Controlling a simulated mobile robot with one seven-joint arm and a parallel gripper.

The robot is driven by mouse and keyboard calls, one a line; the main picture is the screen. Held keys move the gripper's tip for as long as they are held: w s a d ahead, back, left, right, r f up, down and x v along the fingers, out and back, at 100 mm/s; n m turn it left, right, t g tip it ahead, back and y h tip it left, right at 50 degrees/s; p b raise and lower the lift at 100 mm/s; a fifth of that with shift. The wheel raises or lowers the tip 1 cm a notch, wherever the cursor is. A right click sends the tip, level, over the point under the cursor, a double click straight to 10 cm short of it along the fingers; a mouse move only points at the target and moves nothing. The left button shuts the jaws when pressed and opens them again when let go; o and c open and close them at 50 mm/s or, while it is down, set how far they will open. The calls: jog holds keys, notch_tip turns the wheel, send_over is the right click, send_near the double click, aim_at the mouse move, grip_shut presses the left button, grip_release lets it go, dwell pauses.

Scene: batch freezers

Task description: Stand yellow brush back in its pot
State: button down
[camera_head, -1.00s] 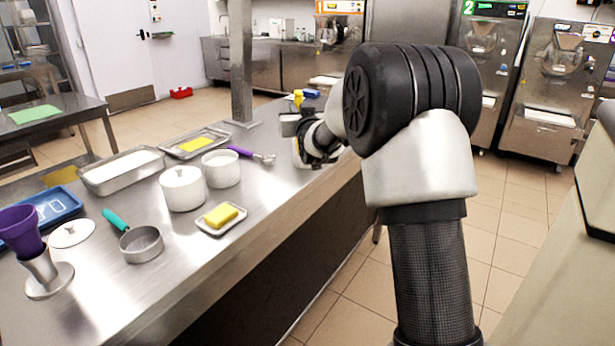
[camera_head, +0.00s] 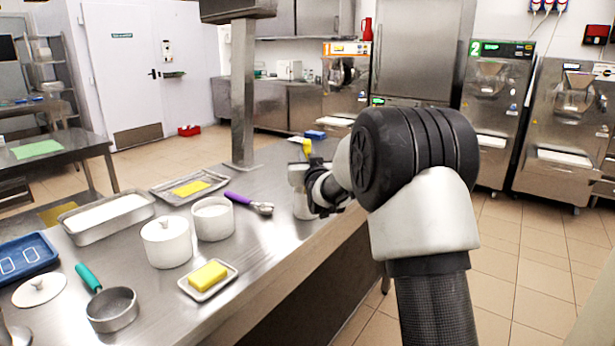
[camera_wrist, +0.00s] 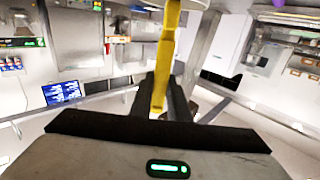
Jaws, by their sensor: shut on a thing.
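The yellow brush (camera_wrist: 163,60) is in my gripper (camera_wrist: 160,108), with its yellow shaft between the two dark fingers in the wrist view. Its far end runs out of the top of that view. In the head view a small yellow part of the brush (camera_head: 307,147) shows just above my gripper, over the far right part of the steel counter. My arm hides much of the gripper there. A pale, upright cylinder-like shape (camera_head: 302,206) shows under the gripper; I cannot tell whether it is the brush's pot.
The steel counter (camera_head: 268,250) holds a lidded white pot (camera_head: 167,243), an open white pot (camera_head: 213,219), a purple-handled scoop (camera_head: 247,204), a butter dish (camera_head: 208,278) and trays. A post (camera_head: 242,95) rises from the counter. A blue object (camera_head: 315,135) lies beyond my gripper.

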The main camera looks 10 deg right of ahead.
notch_tip(320, 180, down, 4)
jog(key=shift+f+b, duration=0.1)
jog(key=shift+b, duration=0.2)
jog(key=shift+f, duration=0.15)
jog(key=c, duration=1.7)
grip_release()
